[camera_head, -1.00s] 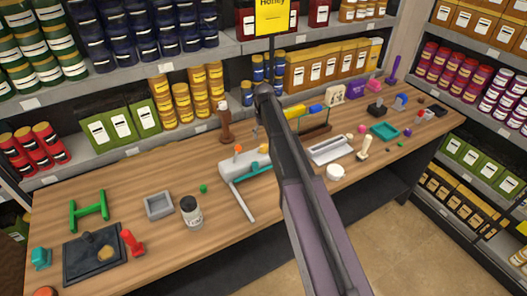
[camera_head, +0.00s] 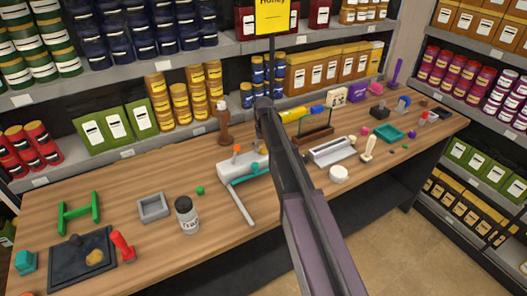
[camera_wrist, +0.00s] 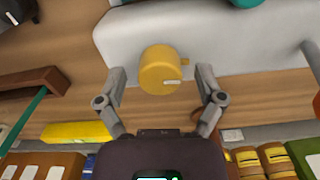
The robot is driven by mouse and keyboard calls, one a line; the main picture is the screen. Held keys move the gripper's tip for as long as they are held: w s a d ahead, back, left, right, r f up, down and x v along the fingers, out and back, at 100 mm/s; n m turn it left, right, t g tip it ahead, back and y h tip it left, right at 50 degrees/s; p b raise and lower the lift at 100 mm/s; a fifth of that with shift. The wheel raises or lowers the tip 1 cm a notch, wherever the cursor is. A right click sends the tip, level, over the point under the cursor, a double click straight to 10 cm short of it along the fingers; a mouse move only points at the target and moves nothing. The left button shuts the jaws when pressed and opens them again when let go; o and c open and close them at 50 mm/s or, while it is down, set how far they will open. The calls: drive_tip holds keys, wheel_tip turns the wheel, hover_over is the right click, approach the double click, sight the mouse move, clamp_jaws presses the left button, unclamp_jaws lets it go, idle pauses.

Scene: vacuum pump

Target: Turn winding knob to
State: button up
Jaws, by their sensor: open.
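A yellow round knob (camera_wrist: 160,70) with a white mark on its face sits on the side of a white device (camera_wrist: 215,35) in the wrist view. My gripper (camera_wrist: 161,74) is open, with one finger on each side of the knob. A gap shows between each finger and the knob. In the head view the white device (camera_head: 231,169) stands on the wooden table with a teal bar and a grey lever. My arm covers its right end there, and the gripper fingers cannot be made out.
A wooden pepper mill (camera_head: 223,122) stands behind the device. A white jar (camera_head: 187,215) and a grey square tray (camera_head: 153,207) are to its left. A rack with a wooden base (camera_head: 316,137) and a white keyboard-like box (camera_head: 332,151) are to the right. Stocked shelves rise behind.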

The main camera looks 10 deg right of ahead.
drive_tip(key=shift+f, duration=0.15)
drive_tip(key=c, duration=1.1)
drive_tip(key=shift+c, duration=0.2)
drive_tip(key=shift+m, duration=0.3)
drive_tip(key=shift+m, duration=2.1)
drive_tip(key=o, duration=1.1)
drive_tip(key=shift+o, duration=0.2)
